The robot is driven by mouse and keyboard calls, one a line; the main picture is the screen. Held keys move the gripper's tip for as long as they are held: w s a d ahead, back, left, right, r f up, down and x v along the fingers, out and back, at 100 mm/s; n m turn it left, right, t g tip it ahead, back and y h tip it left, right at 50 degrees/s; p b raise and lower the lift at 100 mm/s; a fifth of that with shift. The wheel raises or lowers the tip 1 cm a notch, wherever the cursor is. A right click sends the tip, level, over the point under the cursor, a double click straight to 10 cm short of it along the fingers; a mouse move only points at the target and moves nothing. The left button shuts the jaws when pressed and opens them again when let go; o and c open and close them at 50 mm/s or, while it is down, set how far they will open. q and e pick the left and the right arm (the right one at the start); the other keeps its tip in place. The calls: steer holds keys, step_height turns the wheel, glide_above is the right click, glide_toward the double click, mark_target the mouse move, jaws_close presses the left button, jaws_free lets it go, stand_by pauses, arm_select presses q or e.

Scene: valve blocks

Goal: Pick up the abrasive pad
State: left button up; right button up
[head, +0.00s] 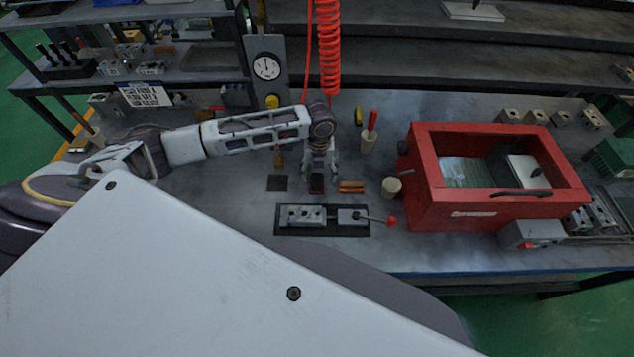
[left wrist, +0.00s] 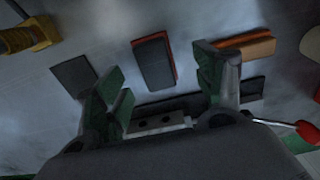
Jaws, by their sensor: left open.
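A dark, flat pad with an orange-red edge, which looks like the abrasive pad (head: 317,184), lies on the bench below my left gripper (head: 319,173). In the left wrist view the pad (left wrist: 152,61) lies just beyond and between the spread fingers of my left gripper (left wrist: 163,78). The left gripper is open, points down and holds nothing. Whether a finger touches the pad cannot be told. My right gripper is not in view.
A dark square (head: 277,183) lies left of the pad, an orange-brown block (head: 351,187) right of it. In front is a valve block fixture (head: 304,215) with a red-tipped lever (head: 391,221). A wooden cup (head: 391,187) and a red open box (head: 424,205) stand farther right.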

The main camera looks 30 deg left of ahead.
mark_target(317, 180)
arm_select(q)
steer(key=f, duration=0.3)
steer(key=shift+s+a, duration=0.25)
steer(key=shift+f+p, duration=0.3)
steer(key=shift+f, duration=0.45)
steer(key=c, duration=1.1)
